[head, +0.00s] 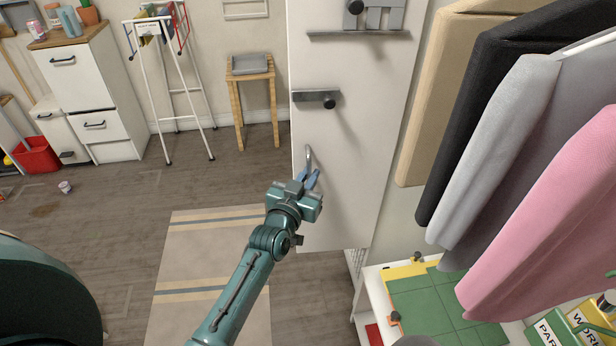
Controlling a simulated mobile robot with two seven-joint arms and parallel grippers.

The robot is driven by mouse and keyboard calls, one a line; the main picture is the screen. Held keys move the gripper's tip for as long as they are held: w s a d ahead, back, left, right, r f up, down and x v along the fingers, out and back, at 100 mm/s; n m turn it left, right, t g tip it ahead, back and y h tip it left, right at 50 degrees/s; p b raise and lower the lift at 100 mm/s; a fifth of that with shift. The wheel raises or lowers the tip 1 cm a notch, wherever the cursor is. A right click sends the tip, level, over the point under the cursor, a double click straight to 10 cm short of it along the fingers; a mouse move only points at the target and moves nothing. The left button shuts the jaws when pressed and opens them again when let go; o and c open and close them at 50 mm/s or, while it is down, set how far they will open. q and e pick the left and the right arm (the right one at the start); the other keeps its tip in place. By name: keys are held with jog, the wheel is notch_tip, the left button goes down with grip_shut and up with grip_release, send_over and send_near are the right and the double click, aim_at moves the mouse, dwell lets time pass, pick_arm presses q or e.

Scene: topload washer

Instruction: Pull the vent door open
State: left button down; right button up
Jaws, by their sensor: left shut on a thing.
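A tall white door (360,205) stands upright in the middle of the head view. A small grey handle (308,157) sticks out near its left edge. My left gripper (309,179), with blue fingers, is at the lower part of this handle and shut on it. The gripper hides the handle's lower end. I cannot tell how far the door stands open. My right gripper is not in view.
A dark latch (318,98) sits above the handle. Hanging garments (545,190) crowd the right, above a table with a green mat (440,303). A striped rug (205,262) lies on the floor. A wooden stool (250,82) stands at the back.

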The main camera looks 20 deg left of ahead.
pick_arm(q)
jog(key=shift+d, duration=0.2)
jog(key=c, duration=1.6)
grip_release()
jog(key=shift+w, duration=0.1)
jog(key=shift+c, duration=0.2)
jog(key=shift+a, duration=0.1)
jog(key=s, duration=1.3)
jog(key=shift+a, duration=0.35)
jog(key=shift+s, duration=0.1)
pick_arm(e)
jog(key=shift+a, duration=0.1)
